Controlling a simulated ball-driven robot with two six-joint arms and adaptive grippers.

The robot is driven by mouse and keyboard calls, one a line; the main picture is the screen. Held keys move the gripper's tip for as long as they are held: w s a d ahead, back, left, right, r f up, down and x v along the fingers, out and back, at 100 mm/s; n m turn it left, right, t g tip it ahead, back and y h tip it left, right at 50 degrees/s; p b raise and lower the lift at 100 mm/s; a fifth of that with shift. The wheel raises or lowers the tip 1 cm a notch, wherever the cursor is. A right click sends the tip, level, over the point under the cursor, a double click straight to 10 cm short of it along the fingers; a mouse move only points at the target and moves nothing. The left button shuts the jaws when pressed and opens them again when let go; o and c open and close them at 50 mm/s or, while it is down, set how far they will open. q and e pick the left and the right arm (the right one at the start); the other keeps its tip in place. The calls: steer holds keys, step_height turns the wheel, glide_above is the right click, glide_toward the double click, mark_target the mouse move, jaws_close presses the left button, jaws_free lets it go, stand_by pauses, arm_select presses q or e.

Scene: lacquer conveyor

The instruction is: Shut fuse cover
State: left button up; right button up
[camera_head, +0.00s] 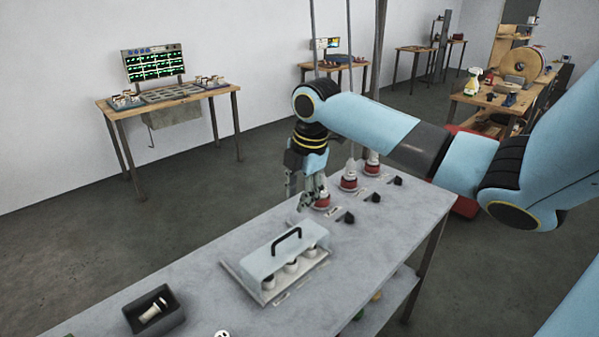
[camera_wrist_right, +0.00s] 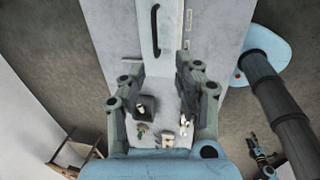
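The fuse cover (camera_head: 270,260) is a light blue-grey panel with a black handle (camera_head: 286,240). It sits on a pale base (camera_head: 243,284) on the grey table. Several white, dark-ended fuses (camera_head: 291,267) show uncovered along its front edge; its exact angle is unclear. The cover (camera_wrist_right: 172,40) and its handle (camera_wrist_right: 155,30) also show at the top of the right wrist view. My right gripper (camera_head: 308,204) is beyond the cover, near a red-based piece, apart from the handle. Its fingers (camera_wrist_right: 158,92) are spread and empty. A dark-and-blue part at the wrist view's lower right may be my left gripper (camera_wrist_right: 262,150).
Red-based pieces (camera_head: 348,183) and small black parts (camera_head: 374,197) stand along the table's far end. A dark box (camera_head: 156,311) holding a white fuse-like piece is at the near left. The tabletop between box and base is mostly clear.

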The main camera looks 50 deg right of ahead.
step_height(320, 180, up, 12)
steer(key=s, duration=0.2)
steer(key=shift+s+a, duration=0.15)
steer(key=shift+f, duration=0.1)
